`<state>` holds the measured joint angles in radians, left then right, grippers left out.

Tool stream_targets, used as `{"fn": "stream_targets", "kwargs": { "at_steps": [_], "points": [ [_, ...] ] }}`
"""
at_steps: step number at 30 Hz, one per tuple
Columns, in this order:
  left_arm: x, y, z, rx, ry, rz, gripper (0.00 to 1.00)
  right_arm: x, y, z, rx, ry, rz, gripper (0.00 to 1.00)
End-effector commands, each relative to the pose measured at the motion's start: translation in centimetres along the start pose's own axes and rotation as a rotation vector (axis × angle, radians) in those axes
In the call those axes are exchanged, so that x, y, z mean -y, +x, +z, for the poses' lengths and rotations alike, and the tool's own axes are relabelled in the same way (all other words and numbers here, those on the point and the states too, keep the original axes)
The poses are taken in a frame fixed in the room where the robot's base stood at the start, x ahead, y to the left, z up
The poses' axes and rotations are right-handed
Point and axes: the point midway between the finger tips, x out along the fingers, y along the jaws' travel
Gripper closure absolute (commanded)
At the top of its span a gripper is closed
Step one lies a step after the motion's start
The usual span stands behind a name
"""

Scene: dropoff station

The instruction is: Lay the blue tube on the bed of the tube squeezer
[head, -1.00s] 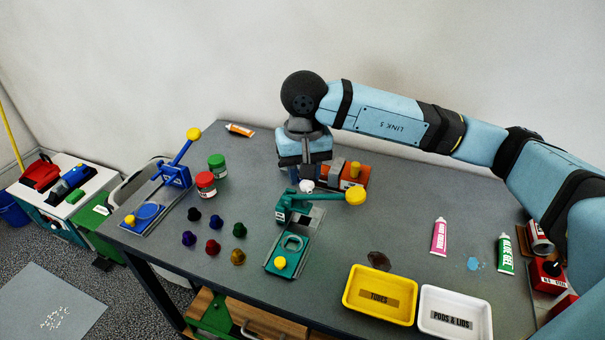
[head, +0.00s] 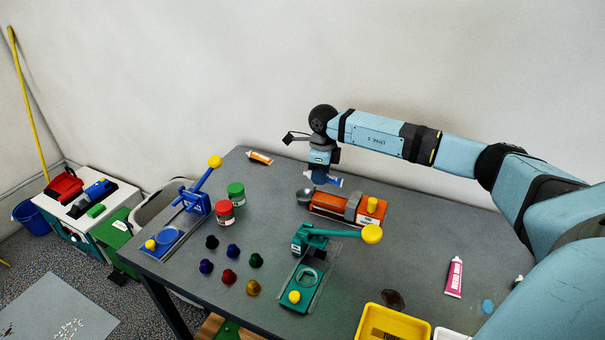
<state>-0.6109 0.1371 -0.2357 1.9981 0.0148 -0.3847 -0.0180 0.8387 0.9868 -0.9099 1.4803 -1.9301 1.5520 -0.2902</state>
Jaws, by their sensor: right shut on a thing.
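My right gripper (head: 321,172) is shut on the blue tube (head: 335,182), a small blue tube with white on it. The gripper points down and holds the tube above the back of the table, just behind and above the orange tube squeezer (head: 328,203). Gripper fingers hide part of the tube. The squeezer has a grey block, a yellow knob (head: 372,204) and a grey round part at its left end. Its bed is hard to make out from here. Tube and squeezer look apart. My left gripper is not in view.
A teal press (head: 301,270) with a yellow-knobbed lever stands in front of the squeezer. A blue press (head: 180,226), red and green jars (head: 225,212) and several coloured pods (head: 229,277) are left. An orange tube (head: 260,157) lies behind. A pink tube (head: 454,277) and yellow tray (head: 395,322) are right.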

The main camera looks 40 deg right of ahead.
Motion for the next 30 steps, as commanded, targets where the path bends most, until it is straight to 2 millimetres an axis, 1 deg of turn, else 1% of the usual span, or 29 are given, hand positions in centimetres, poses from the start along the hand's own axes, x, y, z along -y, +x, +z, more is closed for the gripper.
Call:
{"fn": "stream_targets", "kwargs": {
  "at_steps": [1, 3, 7, 14, 20, 27, 30],
  "points": [
    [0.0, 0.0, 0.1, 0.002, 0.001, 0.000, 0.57, 0.6, 0.4, -0.5, -0.003, 0.055, -0.002, 0.78],
    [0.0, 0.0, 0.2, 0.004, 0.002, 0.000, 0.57, 1.3, 0.7, -1.0, -0.003, 0.118, -0.006, 0.78],
    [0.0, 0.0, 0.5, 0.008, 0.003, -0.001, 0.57, 1.9, 1.1, -1.4, -0.004, 0.174, -0.010, 0.78],
    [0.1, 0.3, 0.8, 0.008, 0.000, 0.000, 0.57, 1.9, 2.1, -1.5, -0.004, 0.182, -0.010, 0.78],
    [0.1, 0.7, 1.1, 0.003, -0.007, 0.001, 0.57, 1.9, 3.9, -1.5, -0.004, 0.181, -0.009, 0.78],
    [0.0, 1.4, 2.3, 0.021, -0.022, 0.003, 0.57, 2.0, 6.2, -1.5, -0.004, 0.181, -0.009, 0.78],
    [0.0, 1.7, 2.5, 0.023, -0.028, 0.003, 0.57, 2.0, 7.0, -1.5, -0.004, 0.180, -0.010, 0.78]
  ]
}}
